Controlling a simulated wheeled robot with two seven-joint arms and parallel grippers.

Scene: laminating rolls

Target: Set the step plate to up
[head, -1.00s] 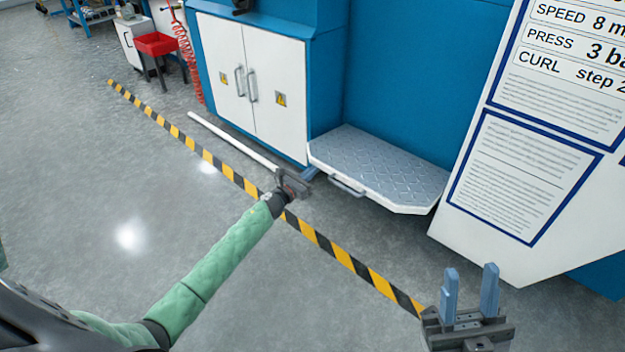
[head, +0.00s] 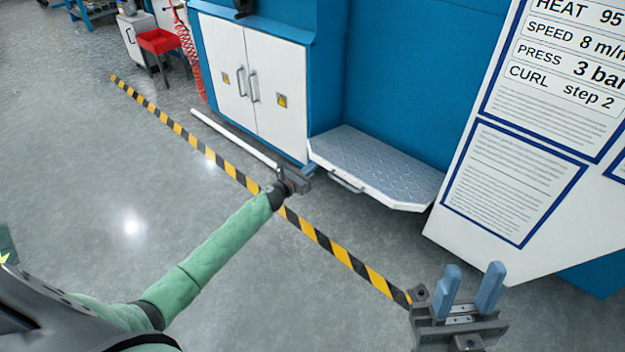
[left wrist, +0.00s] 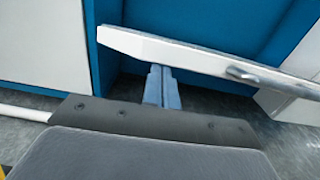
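The step plate (head: 385,168) is a grey diamond-tread plate with a white rim, folded out roughly level at the base of the blue machine. A bar handle (head: 346,183) sits on its front edge. My left gripper (head: 306,172) is at the plate's left front corner. In the left wrist view, its two blue fingers (left wrist: 162,86) are close together with nothing seen between them. Their tips reach to the underside of the plate's edge (left wrist: 195,54); I cannot tell whether they touch. My right gripper (head: 468,292) is open and empty, in front of the white panel.
White cabinet doors (head: 255,85) stand left of the plate. A white bar (head: 235,138) lies along the floor below them. A yellow-black floor stripe (head: 225,168) runs in front. A large sign panel (head: 520,180) stands right of the plate. The floor at left is open.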

